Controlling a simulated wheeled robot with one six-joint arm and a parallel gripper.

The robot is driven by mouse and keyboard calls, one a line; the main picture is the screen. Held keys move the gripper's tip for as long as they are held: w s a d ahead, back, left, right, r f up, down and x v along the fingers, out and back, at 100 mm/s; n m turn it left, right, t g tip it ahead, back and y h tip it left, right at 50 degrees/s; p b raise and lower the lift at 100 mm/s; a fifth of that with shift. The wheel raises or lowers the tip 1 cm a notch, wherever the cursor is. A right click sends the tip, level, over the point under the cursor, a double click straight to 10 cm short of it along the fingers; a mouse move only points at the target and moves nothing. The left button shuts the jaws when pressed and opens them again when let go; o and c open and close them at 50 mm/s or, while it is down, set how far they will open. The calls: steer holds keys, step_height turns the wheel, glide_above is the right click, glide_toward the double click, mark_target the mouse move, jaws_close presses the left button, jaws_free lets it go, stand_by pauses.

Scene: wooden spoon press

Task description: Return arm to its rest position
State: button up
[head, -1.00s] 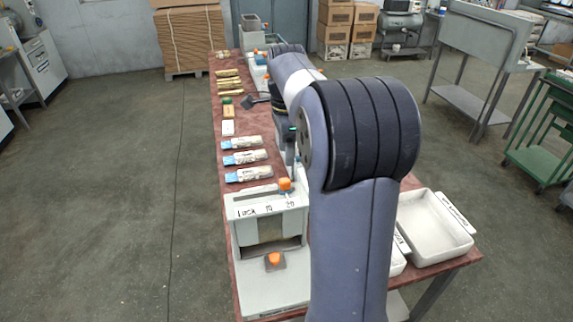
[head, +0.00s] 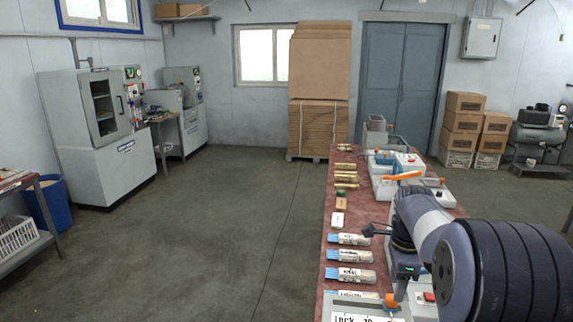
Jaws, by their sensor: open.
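My arm (head: 470,262) reaches over the right side of the red-topped bench (head: 345,200) in the head view, with its large dark joint at the lower right. My gripper (head: 368,230) is the small dark part at the arm's far end, above the bench near the packets. It is open, and I see nothing held in it. Its fingertips are too small to make out clearly.
Several wrapped packets (head: 350,256) lie along the bench's left edge, with brass-coloured pieces (head: 346,178) farther back. A grey device with an orange lever (head: 402,176) stands behind the arm. A labelled fixture (head: 362,308) is at the front. The floor (head: 215,220) at left is clear.

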mark_target(387, 296)
step_height(387, 296, down, 3)
steer(key=shift+f, duration=0.2)
steer(key=shift+w+a+f, duration=0.1)
steer(key=shift+a+f, duration=0.1)
steer(key=shift+a, duration=0.2)
steer(key=shift+w+a+f, duration=0.1)
steer(key=shift+a+f, duration=0.05)
steer(key=shift+a, duration=0.25)
steer(key=shift+a+r, duration=0.15)
steer(key=shift+r, duration=0.45)
